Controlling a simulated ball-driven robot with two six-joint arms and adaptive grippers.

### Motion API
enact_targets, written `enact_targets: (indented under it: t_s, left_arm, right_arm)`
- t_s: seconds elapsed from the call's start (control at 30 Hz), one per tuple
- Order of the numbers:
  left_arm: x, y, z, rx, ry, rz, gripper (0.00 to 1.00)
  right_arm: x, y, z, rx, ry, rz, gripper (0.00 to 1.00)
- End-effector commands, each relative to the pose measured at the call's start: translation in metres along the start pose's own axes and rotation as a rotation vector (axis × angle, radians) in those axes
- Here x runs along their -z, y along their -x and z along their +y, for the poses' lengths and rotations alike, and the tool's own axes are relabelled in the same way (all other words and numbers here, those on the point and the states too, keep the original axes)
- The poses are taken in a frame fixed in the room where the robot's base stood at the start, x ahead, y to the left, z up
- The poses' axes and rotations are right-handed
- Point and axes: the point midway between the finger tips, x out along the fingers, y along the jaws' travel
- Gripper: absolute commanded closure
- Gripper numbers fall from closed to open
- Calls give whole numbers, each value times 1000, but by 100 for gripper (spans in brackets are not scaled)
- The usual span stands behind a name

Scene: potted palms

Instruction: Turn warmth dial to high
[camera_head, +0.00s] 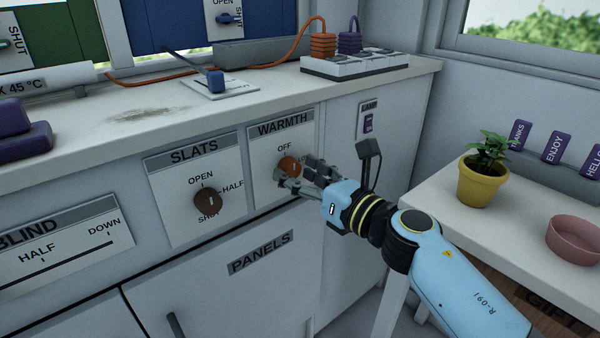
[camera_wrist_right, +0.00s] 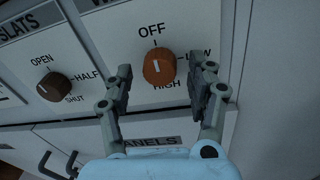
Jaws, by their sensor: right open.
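The warmth dial (camera_head: 289,165) is an orange-brown round knob on the white WARMTH panel (camera_head: 262,143) on the cabinet front. In the right wrist view the dial (camera_wrist_right: 159,69) sits below the OFF label, with LOW to its right and HIGH beneath. Its pale mark appears to point up toward OFF. My right gripper (camera_head: 298,174) is open at the dial. In the right wrist view its fingers (camera_wrist_right: 164,84) stand on either side of the dial, with gaps showing. My left gripper is not in view.
The SLATS dial (camera_head: 208,200) is left of the WARMTH panel. The counter (camera_head: 150,118) above holds a power strip (camera_head: 355,64) with orange and purple plugs. A side table (camera_head: 440,195) at right carries a potted plant (camera_head: 482,170) and a pink bowl (camera_head: 574,240).

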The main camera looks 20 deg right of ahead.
Motion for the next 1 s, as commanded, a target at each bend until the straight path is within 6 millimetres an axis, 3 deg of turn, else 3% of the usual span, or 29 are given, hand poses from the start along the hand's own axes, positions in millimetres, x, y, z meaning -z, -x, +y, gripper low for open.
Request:
enact_targets:
  t_s: [0.27, 0.7, 1.0]
  left_arm:
    - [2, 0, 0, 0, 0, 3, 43]
    - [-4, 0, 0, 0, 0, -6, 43]
    - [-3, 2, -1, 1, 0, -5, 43]
  right_arm:
    - [0, -2, 0, 0, 0, 0, 43]
    - [0, -1, 0, 0, 0, 0, 98]
    - [0, -1, 0, -1, -43, -2, 98]
